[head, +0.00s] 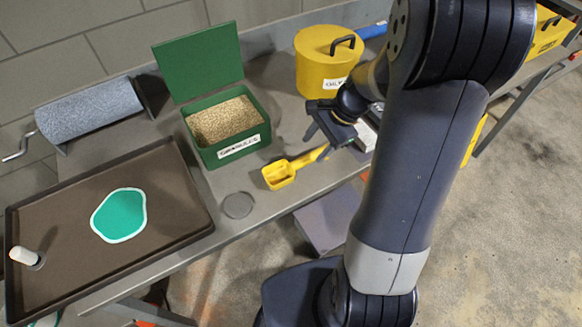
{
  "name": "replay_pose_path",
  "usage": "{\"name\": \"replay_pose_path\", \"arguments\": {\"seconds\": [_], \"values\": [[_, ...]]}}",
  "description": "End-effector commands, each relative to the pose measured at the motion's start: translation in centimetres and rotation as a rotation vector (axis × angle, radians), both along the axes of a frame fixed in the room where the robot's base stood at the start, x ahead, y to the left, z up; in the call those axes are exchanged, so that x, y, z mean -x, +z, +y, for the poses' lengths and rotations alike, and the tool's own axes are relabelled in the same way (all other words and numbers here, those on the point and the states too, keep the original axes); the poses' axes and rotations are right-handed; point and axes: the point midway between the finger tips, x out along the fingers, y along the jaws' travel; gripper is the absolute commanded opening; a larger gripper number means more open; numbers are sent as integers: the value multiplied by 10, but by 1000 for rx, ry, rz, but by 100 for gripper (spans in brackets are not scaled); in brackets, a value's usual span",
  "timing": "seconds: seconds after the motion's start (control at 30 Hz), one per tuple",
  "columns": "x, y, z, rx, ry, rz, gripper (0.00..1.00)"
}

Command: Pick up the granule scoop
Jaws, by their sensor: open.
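The yellow granule scoop (279,174) lies on the grey bench, in front of and to the right of the green granules box. Its square bowl is at the left and its handle runs up to the right. My gripper (322,139) is open above the handle end of the scoop, with its fingers pointing down and left. The handle's far end passes close to or behind the fingers. I cannot tell whether the fingers touch it.
The open green box (227,152) holds tan granules. A yellow lidded bin (312,75) stands behind my gripper. A brown tray (165,228) with a green patch (119,214) fills the left. A grey roll (90,112) with a crank stands at the back. A round grey disc (238,205) lies near the front edge.

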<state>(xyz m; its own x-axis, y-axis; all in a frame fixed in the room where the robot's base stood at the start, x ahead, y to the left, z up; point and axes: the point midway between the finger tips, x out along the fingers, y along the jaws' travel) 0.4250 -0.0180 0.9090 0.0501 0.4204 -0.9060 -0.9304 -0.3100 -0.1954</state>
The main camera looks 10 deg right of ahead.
Motion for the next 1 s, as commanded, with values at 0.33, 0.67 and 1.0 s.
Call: {"name": "replay_pose_path", "arguments": {"seconds": [0.33,0.67,1.0], "values": [[2,-42,19,-1,3,4,49],[2,-45,20,0,2,0,49],[2,-49,20,0,2,0,49]]}}
